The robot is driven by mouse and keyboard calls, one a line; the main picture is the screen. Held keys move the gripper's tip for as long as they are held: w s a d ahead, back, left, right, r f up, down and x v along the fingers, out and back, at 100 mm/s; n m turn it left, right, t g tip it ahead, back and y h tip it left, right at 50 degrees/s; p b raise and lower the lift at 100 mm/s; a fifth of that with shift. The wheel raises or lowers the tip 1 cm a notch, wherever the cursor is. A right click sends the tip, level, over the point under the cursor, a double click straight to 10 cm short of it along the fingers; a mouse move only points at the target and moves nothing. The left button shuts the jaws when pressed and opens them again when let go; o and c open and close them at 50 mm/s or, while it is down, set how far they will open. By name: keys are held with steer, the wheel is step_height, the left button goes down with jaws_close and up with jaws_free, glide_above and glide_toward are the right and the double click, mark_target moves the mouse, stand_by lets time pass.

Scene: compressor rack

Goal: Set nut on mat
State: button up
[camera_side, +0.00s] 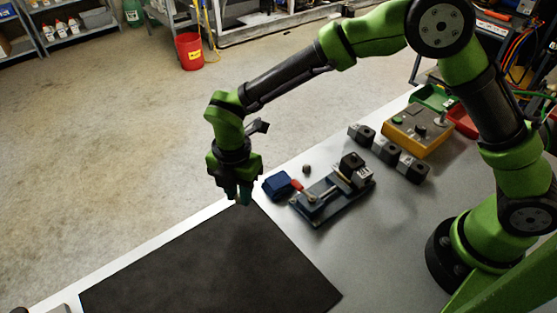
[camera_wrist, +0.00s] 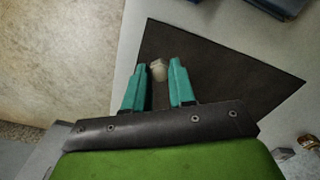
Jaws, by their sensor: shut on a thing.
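My gripper (camera_side: 244,197) hangs pointing down over the far corner of the dark mat (camera_side: 215,260). In the wrist view, the teal fingers of my gripper (camera_wrist: 158,72) are shut on a small pale nut (camera_wrist: 158,69) at their tips. Behind the nut the dark mat (camera_wrist: 230,80) fills much of the view. In the side view the nut is hidden by the fingers, and its gap to the mat is hard to judge. The mat lies flat and bare on the grey table.
A fixture with a red handle (camera_side: 325,195), a blue block (camera_side: 277,185) and a small brown piece (camera_side: 306,168) stand right of my gripper. Grey-black blocks (camera_side: 385,150) and a yellow control box (camera_side: 417,130) stand farther right. The mat's surface is clear.

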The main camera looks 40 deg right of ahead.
mark_target(242, 211)
steer(key=shift+f, duration=1.75)
steer(key=shift+f, duration=0.15)
steer(key=o, duration=0.8)
steer(key=shift+o, duration=0.2)
